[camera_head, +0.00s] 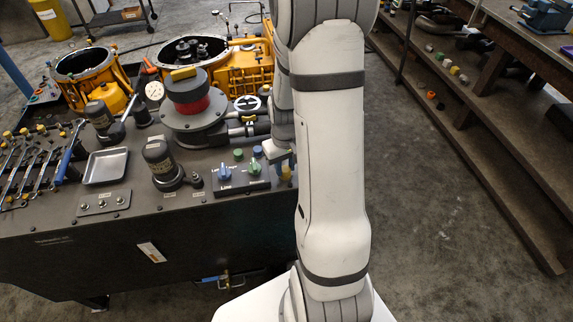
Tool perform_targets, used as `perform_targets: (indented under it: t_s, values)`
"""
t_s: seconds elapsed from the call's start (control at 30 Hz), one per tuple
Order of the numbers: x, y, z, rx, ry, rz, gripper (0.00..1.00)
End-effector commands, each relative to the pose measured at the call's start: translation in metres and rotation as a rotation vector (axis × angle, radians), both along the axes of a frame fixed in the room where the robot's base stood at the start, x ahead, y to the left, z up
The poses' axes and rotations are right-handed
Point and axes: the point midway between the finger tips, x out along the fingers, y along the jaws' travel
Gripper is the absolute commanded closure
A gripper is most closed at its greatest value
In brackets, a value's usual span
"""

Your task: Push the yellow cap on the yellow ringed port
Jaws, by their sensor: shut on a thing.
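My gripper (281,160) points down over the right end of the control panel, partly hidden behind my white arm. It is shut on a small yellow piece (287,173), which looks like the yellow cap and shows just below the fingers. The piece is at the panel's right edge. I cannot tell the cap from the yellow ringed port there, or whether the cap touches or sits on the port.
The small panel (243,185) carries blue and green knobs, with a green cap (238,154) and a blue cap (257,151) behind. A red-banded cylinder (190,98), a metal tray (106,167) and wrenches stand left. Shelves (480,130) line the right.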

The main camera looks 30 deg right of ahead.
Motion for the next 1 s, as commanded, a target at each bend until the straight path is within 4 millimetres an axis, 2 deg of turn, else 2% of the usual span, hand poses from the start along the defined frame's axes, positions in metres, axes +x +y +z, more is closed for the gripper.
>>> perform_targets:
  t_s: [0.1, 0.13, 0.4, 1.0]
  values:
    - [0.0001, 0.0001, 0.0004, 0.000, 0.000, 0.000, 0.94]
    - [0.0001, 0.0001, 0.0004, 0.000, 0.000, 0.000, 0.71]
    - [0.0001, 0.0001, 0.0004, 0.000, 0.000, 0.000, 0.49]
    - [0.0001, 0.0002, 0.0004, 0.000, 0.000, 0.000, 0.48]
